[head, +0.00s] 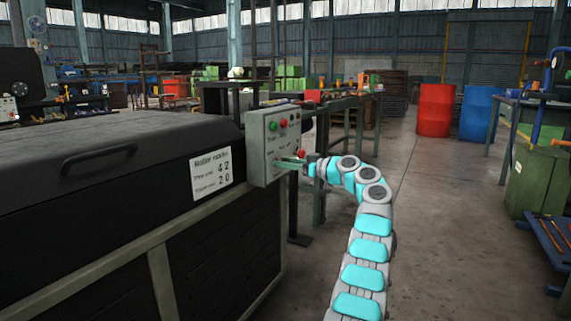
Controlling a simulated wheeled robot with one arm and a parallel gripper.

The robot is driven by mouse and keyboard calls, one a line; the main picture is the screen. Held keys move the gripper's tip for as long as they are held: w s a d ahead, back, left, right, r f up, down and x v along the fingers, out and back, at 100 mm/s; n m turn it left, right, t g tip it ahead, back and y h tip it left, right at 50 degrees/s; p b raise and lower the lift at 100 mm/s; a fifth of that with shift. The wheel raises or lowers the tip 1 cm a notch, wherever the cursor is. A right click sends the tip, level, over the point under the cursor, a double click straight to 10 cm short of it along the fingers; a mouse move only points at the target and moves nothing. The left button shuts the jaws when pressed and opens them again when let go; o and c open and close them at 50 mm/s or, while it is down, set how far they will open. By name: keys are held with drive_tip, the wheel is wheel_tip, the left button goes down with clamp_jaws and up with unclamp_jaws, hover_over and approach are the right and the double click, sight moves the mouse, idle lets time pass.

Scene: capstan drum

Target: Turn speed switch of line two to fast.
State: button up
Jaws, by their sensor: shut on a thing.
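A pale grey control box (259,162) stands at the end of the dark machine. Its face carries a green button (273,126), a red button (284,123) and small dark lettering too small to read fully. A red knob (301,154) shows at the lower right of the box. My gripper (300,164) is at the lower part of the box face, reaching in from the right. It is shut on a small switch there, mostly hidden by the fingers. The switch's position and its line label cannot be read.
The dark machine cover (110,150) with a white paper sign (211,180) fills the left. A red barrel (435,110) and a blue barrel (479,113) stand at the back right. A green cabinet (534,180) is at the right. The concrete floor between is clear.

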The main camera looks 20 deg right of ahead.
clamp_jaws()
drive_tip(key=shift+a+r+m, duration=0.1)
drive_tip(key=shift+r+m, duration=0.05)
drive_tip(key=shift+m, duration=0.55)
drive_tip(key=m+p, duration=0.1)
drive_tip(key=m, duration=0.2)
drive_tip(key=shift+r+p, duration=0.1)
drive_tip(key=shift+p, duration=0.2)
drive_tip(key=m+p, duration=0.5)
drive_tip(key=m, duration=0.1)
drive_tip(key=shift+w+m+p, duration=0.1)
drive_tip(key=shift+m+p, duration=0.2)
drive_tip(key=shift+p, duration=0.05)
drive_tip(key=m+p, duration=0.3)
drive_tip(key=m, duration=0.1)
drive_tip(key=shift+d+p, duration=0.2)
drive_tip(key=shift+p, duration=0.2)
drive_tip(key=shift+f+m+p, duration=0.2)
drive_tip(key=shift+m+p, duration=0.3)
drive_tip(key=shift+m, duration=0.25)
drive_tip(key=shift+f+m+p, duration=0.15)
drive_tip(key=shift+m+p, duration=0.35)
drive_tip(key=shift+m, duration=0.25)
drive_tip(key=shift+f, duration=0.1)
